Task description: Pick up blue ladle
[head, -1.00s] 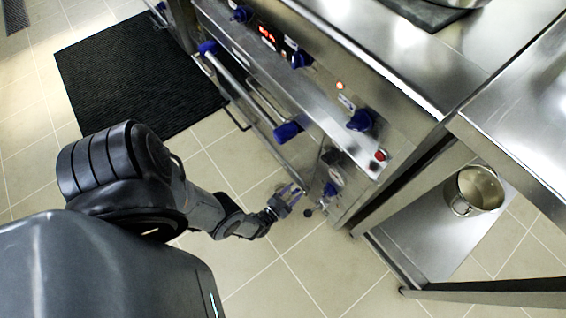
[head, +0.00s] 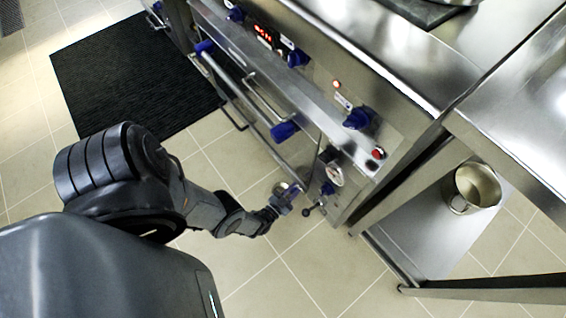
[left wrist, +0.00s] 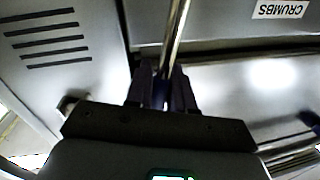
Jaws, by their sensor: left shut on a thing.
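My left gripper (head: 290,196) is low in front of the stove, beside its lower right corner. In the left wrist view its two dark fingers (left wrist: 161,92) are shut on a thin metal rod with a dark blue lower part, which looks like the handle of the blue ladle (left wrist: 172,40). The rod runs up and away between the fingers. The ladle's far end is out of the wrist view, and in the head view the gripper mostly hides the ladle. My right gripper is not in view.
The stove front has blue knobs (head: 358,118), a blue-ended oven handle (head: 284,131) and a gauge (head: 332,174) near the gripper. A metal pot (head: 474,187) stands on the lower shelf (head: 420,235) at right. A black mat (head: 135,75) lies on the floor. Open floor lies below the gripper.

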